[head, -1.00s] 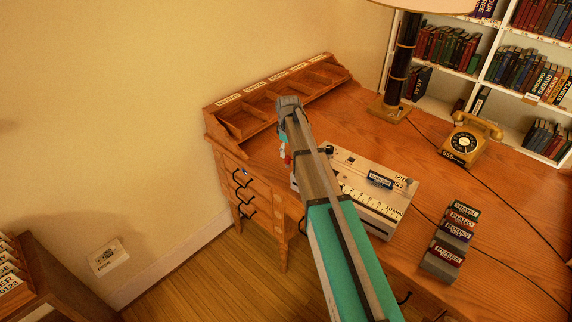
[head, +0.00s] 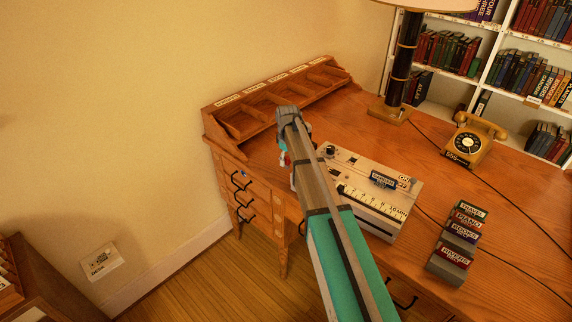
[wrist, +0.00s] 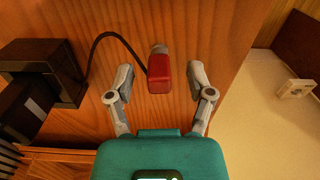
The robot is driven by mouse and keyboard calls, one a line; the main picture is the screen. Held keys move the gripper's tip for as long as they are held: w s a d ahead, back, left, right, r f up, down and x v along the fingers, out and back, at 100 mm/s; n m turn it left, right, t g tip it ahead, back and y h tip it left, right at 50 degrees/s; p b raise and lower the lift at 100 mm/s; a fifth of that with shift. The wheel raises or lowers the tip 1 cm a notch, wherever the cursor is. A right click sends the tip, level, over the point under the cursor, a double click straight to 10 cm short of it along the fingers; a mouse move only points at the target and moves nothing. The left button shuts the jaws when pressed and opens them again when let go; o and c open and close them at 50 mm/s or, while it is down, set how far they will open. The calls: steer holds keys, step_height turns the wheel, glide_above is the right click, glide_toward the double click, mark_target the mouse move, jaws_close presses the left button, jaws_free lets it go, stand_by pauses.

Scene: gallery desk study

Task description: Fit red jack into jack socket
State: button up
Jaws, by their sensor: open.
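The red jack (wrist: 160,78) shows in the wrist view, a red block with a grey metal tip pointing up in the picture. A black cable (wrist: 105,36) curves from its left side toward a dark box. My gripper (wrist: 160,92) is open, with one finger on each side of the jack and a gap on both sides. In the head view my gripper (head: 290,140) is over the desk's left part, beside the pale machine (head: 370,185); my arm hides part of that machine. I cannot tell which feature is the jack socket.
The desk (head: 500,205) carries a row of labelled blocks (head: 458,242), a telephone (head: 472,140), a lamp (head: 405,70) and a compartment rack (head: 260,112). Loose cables cross the desktop. A wall plate (head: 100,262) is low on the left. A dark box (wrist: 50,72) stands left in the wrist view.

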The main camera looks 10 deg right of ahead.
mark_target(287, 157)
jaws_close()
stand_by(0.4)
steer(key=shift+r, duration=0.15)
step_height(287, 157, up, 3)
steer(key=p, duration=0.3)
steer(key=s+a+r+p, duration=0.2)
steer(key=s+r+p, duration=0.7)
steer(key=s, duration=0.5)
steer(key=shift+r+p, duration=0.35)
steer(key=shift+p, duration=0.2)
steer(key=shift+w+a, duration=0.1)
